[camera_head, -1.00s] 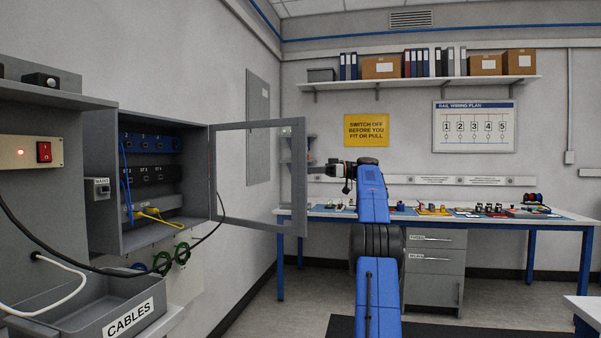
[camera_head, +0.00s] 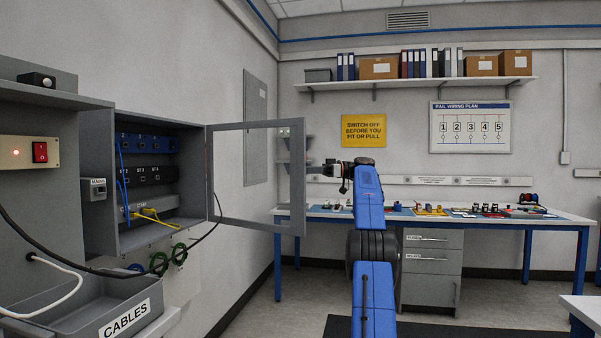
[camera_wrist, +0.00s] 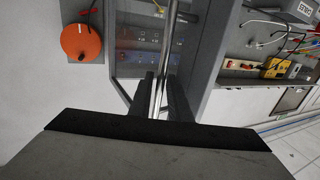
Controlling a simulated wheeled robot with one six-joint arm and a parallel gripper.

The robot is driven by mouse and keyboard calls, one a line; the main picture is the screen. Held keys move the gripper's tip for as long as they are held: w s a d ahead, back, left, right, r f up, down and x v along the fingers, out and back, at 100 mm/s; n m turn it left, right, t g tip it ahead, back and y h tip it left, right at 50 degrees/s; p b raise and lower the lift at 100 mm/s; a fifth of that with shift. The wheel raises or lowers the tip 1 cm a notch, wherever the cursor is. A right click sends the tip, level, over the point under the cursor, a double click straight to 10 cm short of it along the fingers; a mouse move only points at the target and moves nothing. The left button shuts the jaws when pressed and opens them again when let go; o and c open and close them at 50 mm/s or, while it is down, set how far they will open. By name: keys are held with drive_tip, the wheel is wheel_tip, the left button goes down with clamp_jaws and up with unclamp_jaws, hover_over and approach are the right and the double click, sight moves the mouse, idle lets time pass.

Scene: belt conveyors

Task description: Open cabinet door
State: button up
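The cabinet (camera_head: 98,215) on the left wall stands open. Its framed door (camera_head: 255,222), with a clear panel, is swung far out to the right. My gripper (camera_head: 318,171) is at the door's free edge in the head view, reaching in from the right. In the wrist view, a shiny upright bar, the door handle (camera_wrist: 174,35), runs between the two dark fingers of my gripper (camera_wrist: 161,85). The fingers lie close along both sides of it and look shut on it. The exact contact is partly hidden.
Inside the cabinet are a blue module row (camera_head: 147,143) and yellow cables (camera_head: 150,215). A grey CABLES bin (camera_head: 60,318) sits below it, with a black cable hanging past the door. A workbench (camera_head: 500,216) stands behind.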

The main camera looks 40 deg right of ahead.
drive_tip(key=shift+d, duration=0.15)
drive_tip(key=v, duration=0.7)
drive_tip(key=shift+s+d, duration=0.1)
drive_tip(key=shift+s, duration=0.05)
drive_tip(key=shift+c, duration=0.3)
